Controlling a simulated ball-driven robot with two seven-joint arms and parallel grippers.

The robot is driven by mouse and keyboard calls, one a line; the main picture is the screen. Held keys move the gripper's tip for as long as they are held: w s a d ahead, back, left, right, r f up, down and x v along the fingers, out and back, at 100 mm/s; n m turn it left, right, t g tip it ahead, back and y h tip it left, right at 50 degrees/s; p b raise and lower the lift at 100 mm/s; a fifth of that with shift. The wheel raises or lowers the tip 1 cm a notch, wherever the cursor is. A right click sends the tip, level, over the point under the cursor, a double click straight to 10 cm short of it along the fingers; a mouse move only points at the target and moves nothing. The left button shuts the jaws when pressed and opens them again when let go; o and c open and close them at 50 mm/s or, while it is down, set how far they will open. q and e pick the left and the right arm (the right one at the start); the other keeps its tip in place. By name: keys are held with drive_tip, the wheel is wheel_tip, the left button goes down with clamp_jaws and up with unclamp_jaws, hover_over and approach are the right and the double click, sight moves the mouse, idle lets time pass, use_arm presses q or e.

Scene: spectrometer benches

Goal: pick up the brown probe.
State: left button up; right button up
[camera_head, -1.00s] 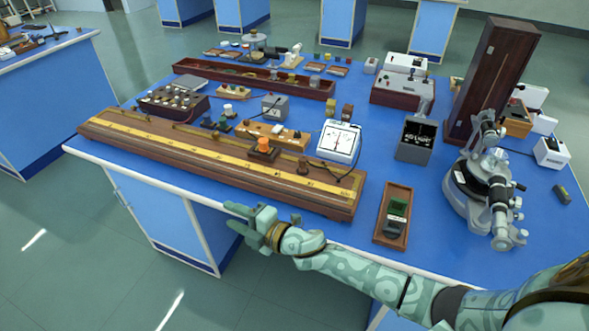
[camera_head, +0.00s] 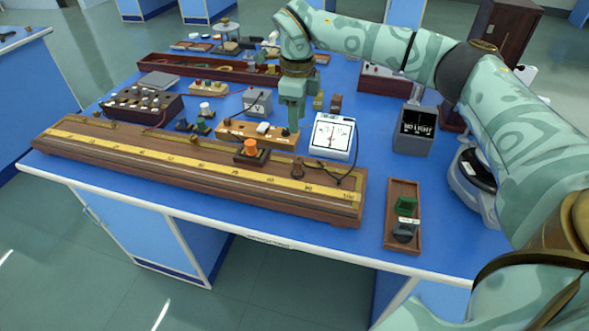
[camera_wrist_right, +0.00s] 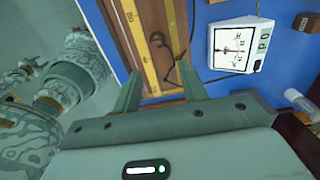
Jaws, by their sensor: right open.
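The brown probe (camera_head: 297,170) stands small and upright on the right part of the long wooden board (camera_head: 200,177) with a yellow scale. A black lead runs from it towards the white meter (camera_head: 333,136). In the wrist view the brown probe (camera_wrist_right: 157,40) shows beyond the fingertips, with its dark lead curling beside it. My right gripper (camera_head: 293,122) points down, above and behind the probe in the head view, apart from it. In the wrist view my right gripper (camera_wrist_right: 160,88) has its fingers apart with nothing between them. My left gripper is not in view.
An orange-topped plug block (camera_head: 250,150) sits left of the probe. A small wooden tray (camera_head: 389,232) lies at the front right. A dark-faced grey box (camera_head: 413,130) stands right of the meter. My right arm hides part of the back right bench.

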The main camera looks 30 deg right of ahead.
sight(298, 161)
wheel_tip(298, 161, down, 9)
drive_tip(key=shift+b, duration=1.15)
drive_tip(key=f, duration=0.2)
drive_tip(key=f+b, duration=0.2)
drive_tip(key=f, duration=0.1)
drive_tip(key=shift+s+a+f, duration=0.1)
drive_tip(key=shift+s+f, duration=0.2)
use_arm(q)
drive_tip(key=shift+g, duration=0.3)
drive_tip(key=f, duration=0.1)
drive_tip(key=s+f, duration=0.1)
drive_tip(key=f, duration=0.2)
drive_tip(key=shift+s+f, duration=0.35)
use_arm(e)
drive_tip(key=shift+r, duration=0.15)
clamp_jaws()
